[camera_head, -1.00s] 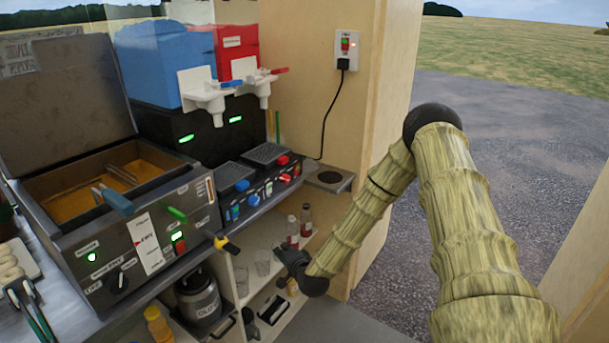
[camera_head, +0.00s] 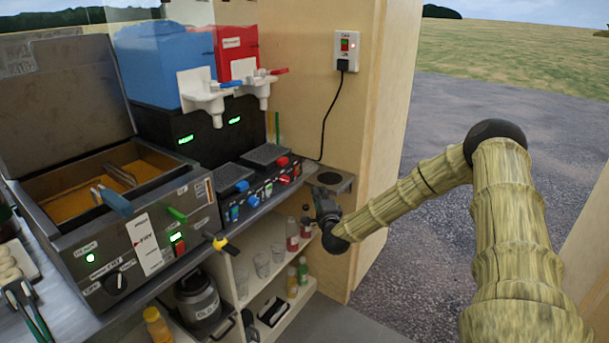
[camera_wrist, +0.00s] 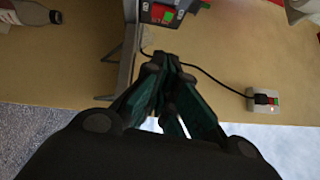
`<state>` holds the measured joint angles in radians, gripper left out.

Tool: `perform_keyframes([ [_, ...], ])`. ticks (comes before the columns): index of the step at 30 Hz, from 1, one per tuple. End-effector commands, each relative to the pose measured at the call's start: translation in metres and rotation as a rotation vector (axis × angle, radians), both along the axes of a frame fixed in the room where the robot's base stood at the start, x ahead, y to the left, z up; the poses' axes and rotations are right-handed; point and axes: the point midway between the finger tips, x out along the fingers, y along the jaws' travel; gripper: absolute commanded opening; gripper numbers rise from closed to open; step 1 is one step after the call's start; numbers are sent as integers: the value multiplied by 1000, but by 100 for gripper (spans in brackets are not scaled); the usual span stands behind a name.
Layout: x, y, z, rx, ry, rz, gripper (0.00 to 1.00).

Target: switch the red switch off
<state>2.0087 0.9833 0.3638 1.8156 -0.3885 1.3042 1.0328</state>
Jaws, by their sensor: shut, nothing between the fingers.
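Several red controls show, and I cannot tell which one the task means. The wall socket (camera_head: 347,50) has a small red and green switch, and the fryer (camera_head: 140,240) has a red switch (camera_head: 179,248). My gripper (camera_head: 322,196) is shut and empty, below and right of the slush panel, by the shelf's right end. In the wrist view its fingertips (camera_wrist: 165,62) point toward the panel, apart from it.
A black cable (camera_head: 324,125) hangs from the socket. Bottles (camera_head: 292,234) and glasses (camera_head: 262,265) stand on shelves below. A yellow and black handle (camera_head: 220,243) sticks out from the counter. Open ground lies right.

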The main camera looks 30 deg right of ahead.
Motion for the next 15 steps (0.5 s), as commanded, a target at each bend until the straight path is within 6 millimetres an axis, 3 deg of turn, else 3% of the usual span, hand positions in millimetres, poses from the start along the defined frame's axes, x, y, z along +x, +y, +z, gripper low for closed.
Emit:
perform_keyframes([
  [5, 16, -6, 3, -2, 1, 1, 0],
  [15, 67, -28, 8, -3, 1, 0, 0],
])
